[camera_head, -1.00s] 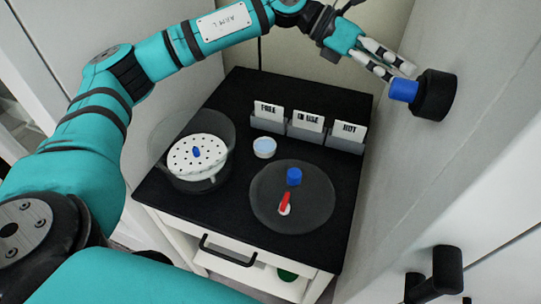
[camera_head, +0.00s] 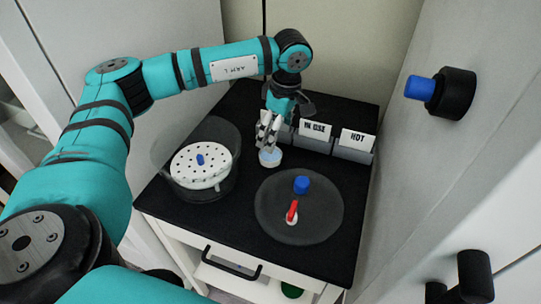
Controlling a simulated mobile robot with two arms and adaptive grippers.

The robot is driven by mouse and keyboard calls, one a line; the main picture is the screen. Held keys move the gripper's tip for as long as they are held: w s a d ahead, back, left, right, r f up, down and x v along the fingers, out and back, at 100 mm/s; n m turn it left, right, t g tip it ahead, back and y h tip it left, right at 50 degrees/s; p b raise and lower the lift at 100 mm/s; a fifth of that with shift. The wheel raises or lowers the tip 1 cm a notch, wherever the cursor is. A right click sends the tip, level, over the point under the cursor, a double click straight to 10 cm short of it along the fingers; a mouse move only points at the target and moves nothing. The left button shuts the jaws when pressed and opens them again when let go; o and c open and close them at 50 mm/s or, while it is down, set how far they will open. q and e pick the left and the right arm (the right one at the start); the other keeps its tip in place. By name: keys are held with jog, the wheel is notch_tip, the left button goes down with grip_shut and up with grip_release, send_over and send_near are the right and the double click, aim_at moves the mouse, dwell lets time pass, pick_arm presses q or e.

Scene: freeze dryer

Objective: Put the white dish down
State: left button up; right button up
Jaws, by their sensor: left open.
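The small white dish (camera_head: 270,160), with a pale blue top, rests on the black tabletop (camera_head: 225,238) in the head view. It lies between the clear bowl and the dark round plate, in front of the card holders. My left gripper (camera_head: 267,142) points down right at the dish, its fingers open. The fingertips are at the dish's far side and hide part of its rim. I cannot tell whether they touch it. My right gripper is out of view.
A clear bowl (camera_head: 228,140) with a perforated white disc (camera_head: 192,172) stands left. A round dark plate (camera_head: 270,222) carries a blue cap (camera_head: 301,185) and a red-handled piece (camera_head: 292,212). Card holders (camera_head: 352,150) line the back. A blue-tipped black knob (camera_head: 452,93) juts from the right wall.

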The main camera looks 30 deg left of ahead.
pick_arm(q)
jog(key=f, duration=0.3)
jog(key=shift+a, duration=0.2)
jog(key=f, duration=0.3)
jog(key=a+f+p, duration=0.1)
jog(key=shift+s+f, duration=0.35)
jog(key=shift+s, duration=0.05)
jog(key=shift+a+f, duration=0.1)
jog(key=shift+f, duration=0.2)
jog(key=c, duration=1.4)
notch_tip(320, 180, up, 10)
notch_tip(320, 180, up, 7)
jog(key=p, duration=0.2)
send_over(276, 154)
jog(key=s, duration=0.1)
jog(key=s+d+m, duration=0.3)
jog(key=d+m, duration=0.1)
jog(key=m, duration=0.2)
jog(key=s+d+f+m+t+h+p, duration=0.1)
jog(key=s+d+m, duration=0.3)
jog(key=m, duration=0.2)
jog(key=s+d+f+m, duration=0.1)
jog(key=s+d+m, duration=0.2)
jog(key=m, duration=0.3)
jog(key=shift+s+d+p, duration=0.3)
jog(key=shift+s+d, duration=0.05)
jog(key=shift+d, duration=0.3)
